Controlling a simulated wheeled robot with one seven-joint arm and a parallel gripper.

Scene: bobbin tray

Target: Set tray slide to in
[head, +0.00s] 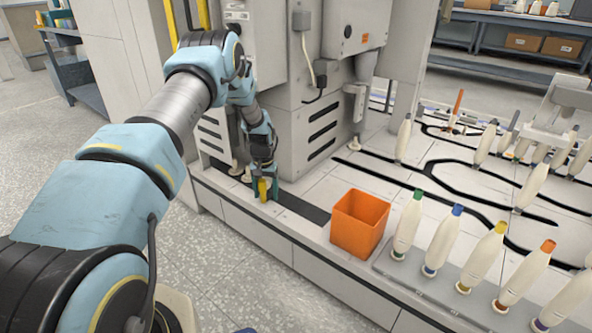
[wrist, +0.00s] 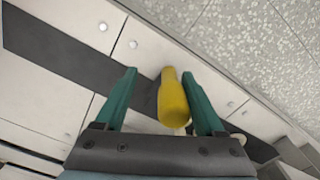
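A yellow, bottle-shaped piece (wrist: 173,100) stands out between the green fingers of my gripper (wrist: 159,73) in the wrist view. It lies close to the right finger, and a clear gap separates it from the left finger. I cannot tell whether it touches the right one. In the head view my gripper (head: 262,197) points down at the front edge of the machine bench, with the yellow piece (head: 263,189) showing at its fingers. A dark strip (head: 303,209) runs along the bench beside it. I cannot tell for sure which part is the tray slide.
An orange bin (head: 359,222) stands right of my gripper on the bench. Several bobbins with coloured tips, one green-tipped (head: 408,226), stand on a grey rail at the front right. A tall grey machine cabinet (head: 295,105) rises just behind my gripper. The floor in front is clear.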

